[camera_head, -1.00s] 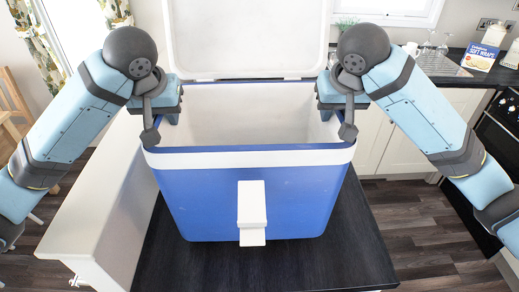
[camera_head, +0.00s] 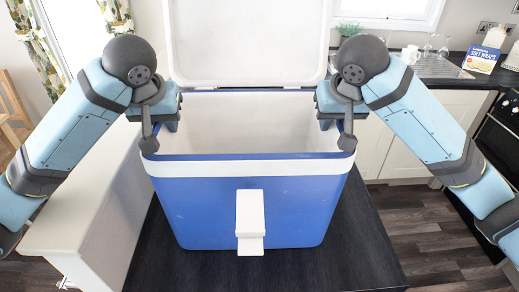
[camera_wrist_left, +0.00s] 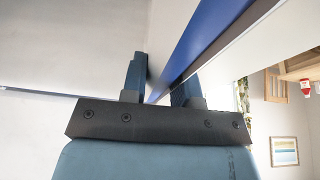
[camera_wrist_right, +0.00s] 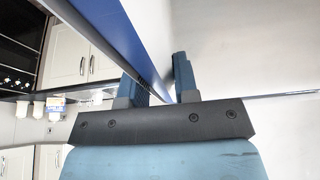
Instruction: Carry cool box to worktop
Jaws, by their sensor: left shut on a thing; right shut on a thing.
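The blue cool box (camera_head: 200,208) with a white band and white front latch is upright over the dark worktop (camera_head: 185,272), its white lid (camera_head: 247,40) open at the back. Whether its base touches the worktop is hard to tell. My left gripper (camera_head: 165,124) is shut on the box's left side wall, and my right gripper (camera_head: 329,122) is shut on the right side wall. In the left wrist view the fingers (camera_wrist_left: 157,90) straddle the blue rim. The right wrist view shows the same, with fingers (camera_wrist_right: 157,88) on both sides of the wall. The visible inside looks empty.
At the back right are a counter with a soft wraps box (camera_head: 481,58), glasses and a mug (camera_head: 411,54), white cupboards (camera_head: 410,135) and a dark oven (camera_head: 500,130). Wooden floor shows at the right.

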